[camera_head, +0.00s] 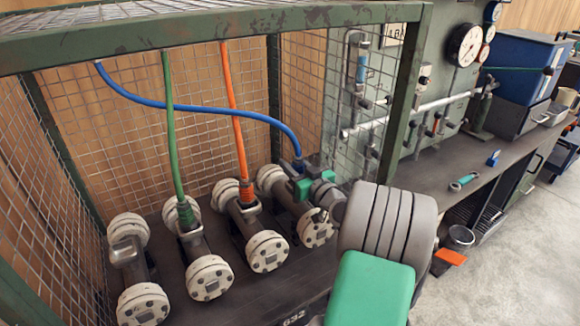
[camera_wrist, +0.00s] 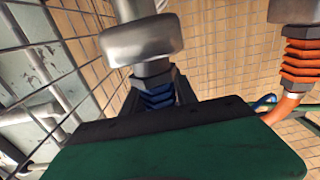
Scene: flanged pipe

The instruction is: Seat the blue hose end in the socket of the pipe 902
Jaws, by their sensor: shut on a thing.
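The blue hose (camera_head: 200,106) arches from the upper left down to the rightmost flanged pipe (camera_head: 316,229). My gripper (camera_head: 299,166) is at this pipe, shut on the blue hose end, which shows as a ribbed blue collar in the wrist view (camera_wrist: 157,94). In that view the hose end's dark fitting meets or nearly meets a silver socket (camera_wrist: 142,42), roughly in line with it. I cannot tell how deep it sits, as my gripper hides part of it. No 902 label is readable.
The orange hose (camera_head: 233,100) and green hose (camera_head: 171,130) stand in the neighbouring pipes to the left. The leftmost pipe (camera_head: 127,255) has no hose. A wire mesh cage with green posts (camera_head: 400,95) surrounds the pipes. A gauge panel (camera_head: 450,75) is beyond on the right.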

